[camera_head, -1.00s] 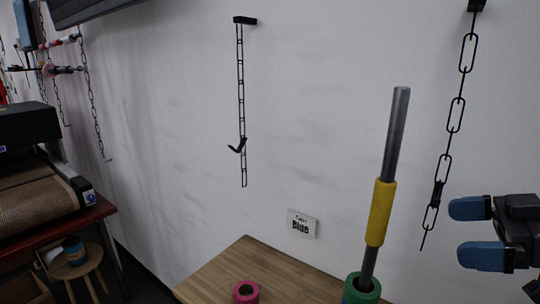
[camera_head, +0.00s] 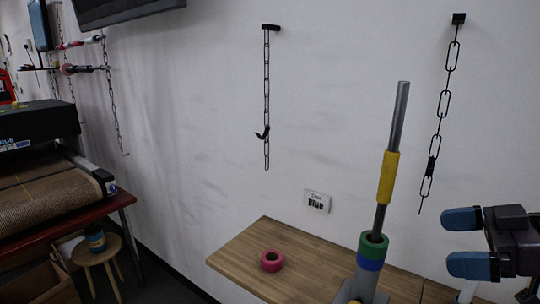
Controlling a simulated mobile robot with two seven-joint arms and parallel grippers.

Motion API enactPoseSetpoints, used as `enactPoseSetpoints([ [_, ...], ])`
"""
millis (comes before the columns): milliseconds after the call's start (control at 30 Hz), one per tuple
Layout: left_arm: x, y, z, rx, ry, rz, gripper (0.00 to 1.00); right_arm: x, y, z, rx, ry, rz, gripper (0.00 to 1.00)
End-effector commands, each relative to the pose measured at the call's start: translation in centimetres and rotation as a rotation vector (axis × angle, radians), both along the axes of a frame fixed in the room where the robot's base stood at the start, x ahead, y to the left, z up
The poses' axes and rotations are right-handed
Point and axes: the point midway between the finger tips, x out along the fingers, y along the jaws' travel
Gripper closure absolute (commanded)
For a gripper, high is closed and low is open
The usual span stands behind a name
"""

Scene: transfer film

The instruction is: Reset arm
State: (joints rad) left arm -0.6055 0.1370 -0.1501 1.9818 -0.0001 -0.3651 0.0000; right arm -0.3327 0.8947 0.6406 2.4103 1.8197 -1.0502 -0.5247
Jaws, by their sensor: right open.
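My right gripper (camera_head: 462,242) is at the right edge of the head view. Its two blue-tipped fingers point left and stand apart, with nothing between them. It is to the right of a grey metal pole (camera_head: 399,115) with a yellow sleeve (camera_head: 388,178), and does not touch it. Green and blue rings sit around the pole's lower part; the green ring (camera_head: 373,244) is on top. My left gripper is not in view.
A wooden table (camera_head: 300,262) stands below, with a pink tape roll (camera_head: 271,260) on it. A small sign (camera_head: 317,201) and hanging chains (camera_head: 438,130) are on the wall. A conveyor machine (camera_head: 50,195) and a stool (camera_head: 97,252) are at the left.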

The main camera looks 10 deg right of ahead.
Motion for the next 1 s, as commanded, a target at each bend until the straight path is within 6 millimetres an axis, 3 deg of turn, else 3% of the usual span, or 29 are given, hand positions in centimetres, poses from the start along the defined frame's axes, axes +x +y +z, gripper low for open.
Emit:
enactPoseSetpoints([
  [267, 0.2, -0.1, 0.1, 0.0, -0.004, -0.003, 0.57, -0.1, -0.1, -9.2, -0.073, 0.177, -0.138, 0.0],
  [600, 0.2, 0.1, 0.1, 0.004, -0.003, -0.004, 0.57, -3.0, 2.0, -21.9, -0.205, 0.463, -0.373, 0.0],
  [800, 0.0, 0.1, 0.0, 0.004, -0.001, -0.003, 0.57, -5.5, 4.3, -27.3, -0.278, 0.615, -0.522, 0.0],
  [1000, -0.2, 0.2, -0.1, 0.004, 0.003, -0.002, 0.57, -7.8, 6.4, -30.2, -0.34, 0.724, -0.659, 0.0],
])
